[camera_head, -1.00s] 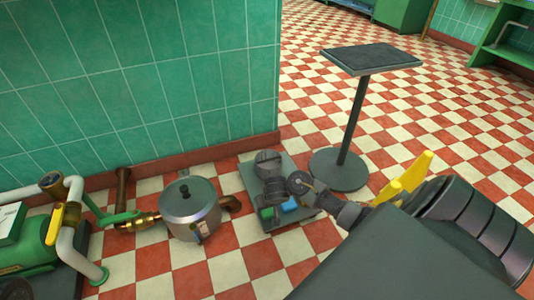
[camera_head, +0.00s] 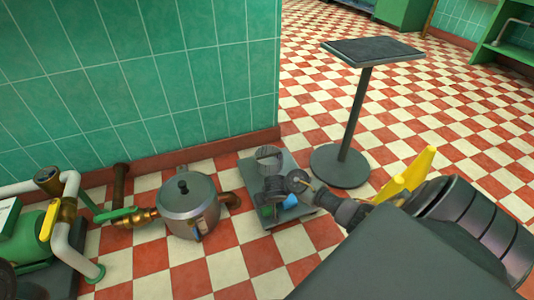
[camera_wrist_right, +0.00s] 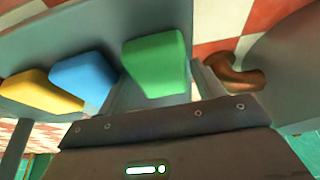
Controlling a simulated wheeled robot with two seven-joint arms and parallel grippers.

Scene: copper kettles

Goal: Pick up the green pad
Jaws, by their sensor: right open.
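The green pad (camera_wrist_right: 155,65) is a small block on the grey tray, near and central in the right wrist view. In the head view the green pad (camera_head: 266,211) shows only in part beside my gripper. A blue pad (camera_wrist_right: 84,78) and a yellow pad (camera_wrist_right: 28,92) lie to its left in the wrist view. My right gripper (camera_head: 274,194) is open, close over the pads. In the wrist view a pale finger (camera_wrist_right: 205,80) stands just right of the green pad; contact cannot be told. My left gripper is not in view.
The grey tray (camera_head: 252,174) lies on the checkered floor. A metal pot (camera_head: 188,207) stands left of it, with a copper pipe elbow between. A black-topped stand (camera_head: 348,130) rises behind right. A green tiled wall (camera_head: 150,80) is behind; pipes and a green machine are left.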

